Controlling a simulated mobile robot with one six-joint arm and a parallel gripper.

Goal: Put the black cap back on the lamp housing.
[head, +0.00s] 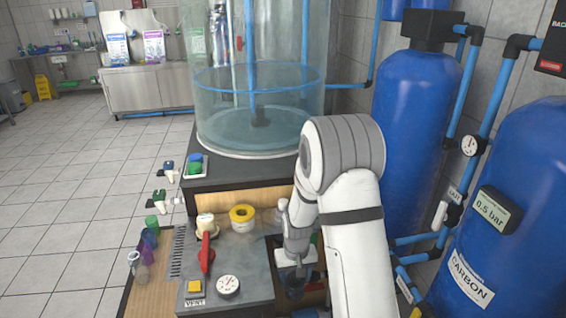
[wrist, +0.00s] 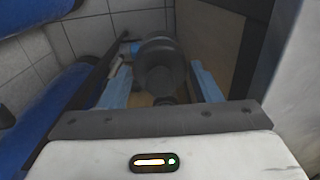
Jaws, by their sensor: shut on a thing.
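In the wrist view, the black cap (wrist: 160,66) is a dark, round, stepped piece between the two light-blue fingers of my gripper (wrist: 163,85). The fingers are shut on it. In the head view, my gripper (head: 294,284) points down at the right end of the grey bench panel, beside my white arm. The cap is hard to make out there. I cannot clearly identify the lamp housing in either view; my arm hides part of that area.
A clear water tank (head: 260,110) stands behind. Blue tanks (head: 415,105) and pipes crowd the right. Open tiled floor lies left.

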